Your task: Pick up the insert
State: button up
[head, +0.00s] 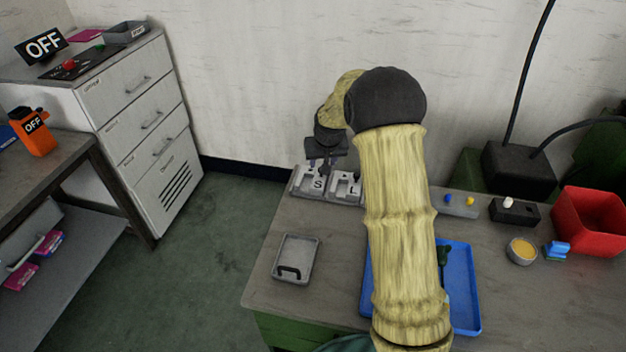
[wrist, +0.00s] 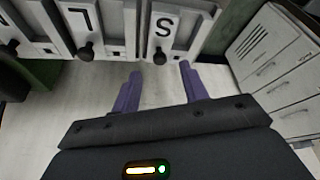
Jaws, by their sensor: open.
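Grey holders stand in a row at the table's back edge, marked S (head: 318,184) and L (head: 346,187) in the head view. In the wrist view, the S holder (wrist: 181,28) and L holder (wrist: 103,18) each have a dark knobbed piece, the S piece (wrist: 160,57) and the L piece (wrist: 86,50). I take these pieces to be inserts; no label says which one is meant. My gripper (wrist: 160,72) is open and empty, its purple fingers on either side of the S piece in the picture. Contact and depth cannot be told. My gripper (head: 323,163) is above the S holder in the head view.
A blue tray (head: 466,300) lies partly hidden behind my arm. A grey tray with a black handle (head: 297,251) lies at the table's left. A red bin (head: 592,222), a yellow-filled bowl (head: 521,250) and a black box stand at right. A white cabinet (head: 140,130) stands left, across the floor.

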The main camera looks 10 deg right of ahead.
jog(key=shift+f, duration=0.15)
send_over(312, 177)
jog(key=s+d, duration=0.2)
jog(key=d, duration=0.1)
jog(key=shift+w+a+f+p, duration=0.1)
jog(key=shift+f+p, duration=0.15)
jog(key=shift+f, duration=0.9)
jog(key=shift+w+a+f+p, duration=0.1)
jog(key=shift+f+p, duration=0.1)
jog(key=shift+f, duration=0.95)
jog(key=shift+c, duration=0.4)
grip_shut()
jog(key=shift+d, duration=0.1)
jog(key=shift+s, duration=0.1)
jog(key=shift+r, duration=0.1)
